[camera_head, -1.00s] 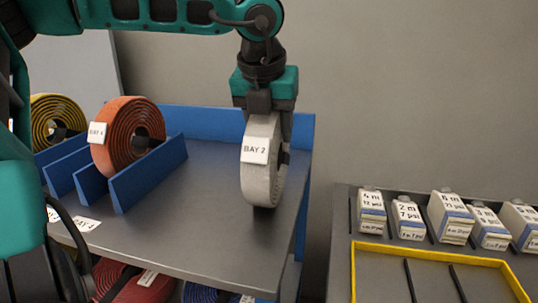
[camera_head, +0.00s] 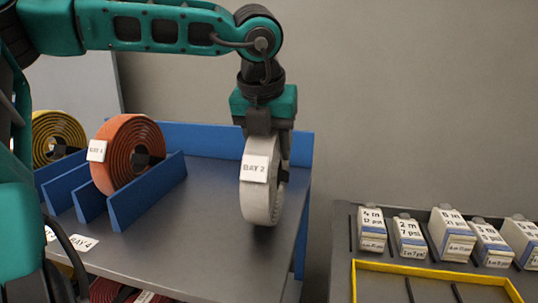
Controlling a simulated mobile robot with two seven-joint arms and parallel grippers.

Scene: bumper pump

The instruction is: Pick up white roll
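The white roll (camera_head: 262,205) stands upright on edge, with a tag reading BAY 2 on its left face. My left gripper (camera_head: 268,140) points down from above and is shut on the upper part of the white roll, a finger on each side. The roll hangs over the right part of the grey shelf (camera_head: 190,235); I cannot tell for sure how far its bottom is from the surface. My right gripper is not in view.
An orange roll (camera_head: 112,135) and a yellow roll (camera_head: 72,128) stand between blue dividers (camera_head: 150,190) at left. A blue wall (camera_head: 215,138) closes the shelf's back. At right, a grey table holds several labelled boxes (camera_head: 450,235) and a yellow-framed area (camera_head: 430,272).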

